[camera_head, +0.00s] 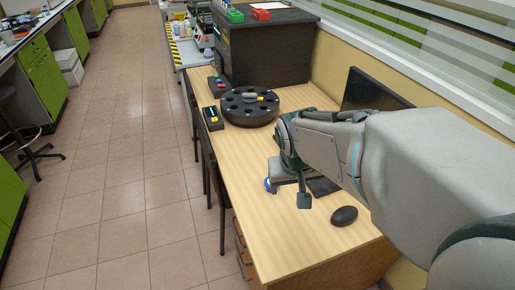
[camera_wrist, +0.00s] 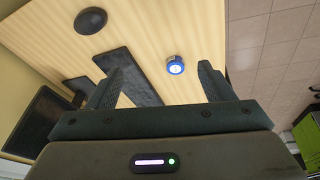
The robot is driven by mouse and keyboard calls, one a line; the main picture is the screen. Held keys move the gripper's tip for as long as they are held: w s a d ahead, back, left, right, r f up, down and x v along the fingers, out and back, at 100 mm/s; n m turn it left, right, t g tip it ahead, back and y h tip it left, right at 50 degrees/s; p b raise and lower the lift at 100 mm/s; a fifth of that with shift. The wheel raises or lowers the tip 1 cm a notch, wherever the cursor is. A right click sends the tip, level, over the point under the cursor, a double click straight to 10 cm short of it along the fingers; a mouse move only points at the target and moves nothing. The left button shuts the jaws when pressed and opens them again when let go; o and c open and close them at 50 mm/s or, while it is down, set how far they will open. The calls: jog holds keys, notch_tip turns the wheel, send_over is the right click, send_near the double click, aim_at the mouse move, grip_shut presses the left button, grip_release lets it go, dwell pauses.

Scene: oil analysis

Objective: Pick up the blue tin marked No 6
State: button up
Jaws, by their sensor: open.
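A small round blue tin (camera_wrist: 175,66) with a pale top stands on the wooden desk, near the edge by the floor; its marking is too small to read. In the head view a bit of the blue tin (camera_head: 268,184) shows beside my gripper, which hides the rest. My gripper (camera_wrist: 160,78) is open and empty. In the wrist view the tin lies beyond the fingertips, between their lines and nearer the right finger, apart from both. In the head view my gripper (camera_head: 303,200) hangs over the desk.
The desk (camera_head: 275,235) also bears a mouse (camera_head: 344,216), a keyboard (camera_wrist: 127,76), a monitor (camera_head: 372,92) and a black round carousel (camera_head: 248,108). A small control box (camera_head: 211,118) stands left of the carousel. Bare desk lies in front of the tin.

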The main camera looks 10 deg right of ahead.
jog(key=shift+m+t+y, duration=0.3)
jog(key=shift+t+y, duration=0.2)
jog(key=w+f+b, duration=0.1)
jog(key=w+f, duration=0.4)
jog(key=w+f+b, duration=0.2)
jog(key=w+f, duration=0.4)
jog(key=w+f+b, duration=0.1)
jog(key=w+f, duration=0.4)
jog(key=w, duration=0.1)
jog(key=shift+w+a+f, duration=0.15)
jog(key=shift+a+f, duration=0.1)
jog(key=shift+a, duration=0.05)
jog(key=shift+b+x, duration=0.85)
jog(key=shift+x, duration=2.2)
jog(key=shift+w+d+r, duration=0.1)
jog(key=shift+d, duration=0.05)
jog(key=c, duration=1.1)
